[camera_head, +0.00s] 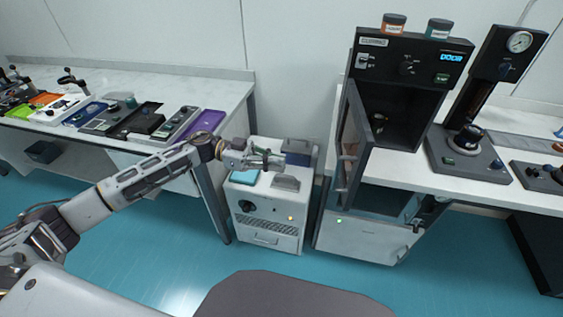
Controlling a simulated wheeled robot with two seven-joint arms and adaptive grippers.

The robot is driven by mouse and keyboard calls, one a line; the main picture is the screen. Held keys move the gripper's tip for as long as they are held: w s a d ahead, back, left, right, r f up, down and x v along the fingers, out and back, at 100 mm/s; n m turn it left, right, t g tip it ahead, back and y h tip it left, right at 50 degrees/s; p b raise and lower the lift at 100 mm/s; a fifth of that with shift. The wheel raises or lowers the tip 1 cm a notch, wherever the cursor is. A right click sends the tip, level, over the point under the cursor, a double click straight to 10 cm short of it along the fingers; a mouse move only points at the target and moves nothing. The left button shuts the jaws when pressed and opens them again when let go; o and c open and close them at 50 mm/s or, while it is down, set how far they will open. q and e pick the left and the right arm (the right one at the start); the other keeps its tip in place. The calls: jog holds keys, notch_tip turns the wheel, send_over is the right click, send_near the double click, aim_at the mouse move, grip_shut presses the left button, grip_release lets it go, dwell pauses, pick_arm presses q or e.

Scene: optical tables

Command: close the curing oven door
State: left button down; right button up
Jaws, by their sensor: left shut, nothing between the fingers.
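The curing oven (403,62) is a dark box on the right-hand white table, with a display and knobs on its top panel. Its door (350,140) stands open, swung out toward me on the left side of the dark cavity. A light handle shows on the door. My left gripper (281,161) is shut and empty. It appears left of the open door, over the low white cabinet, apart from the door in the picture. My right gripper is not in view.
Two small jars (393,23) stand on the oven. A press with a gauge (519,41) is to its right. The low white cabinet (266,210) with small items stands between the tables. The left table (215,90) carries several tools and trays. Teal floor is open in front.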

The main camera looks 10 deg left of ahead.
pick_arm(q)
jog(key=d, duration=1.2)
jog(key=shift+s+d, duration=0.25)
jog(key=shift+d, duration=0.1)
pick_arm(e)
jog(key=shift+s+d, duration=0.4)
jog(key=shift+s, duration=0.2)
pick_arm(q)
jog(key=shift+d+p, duration=0.1)
jog(key=shift+p, duration=0.4)
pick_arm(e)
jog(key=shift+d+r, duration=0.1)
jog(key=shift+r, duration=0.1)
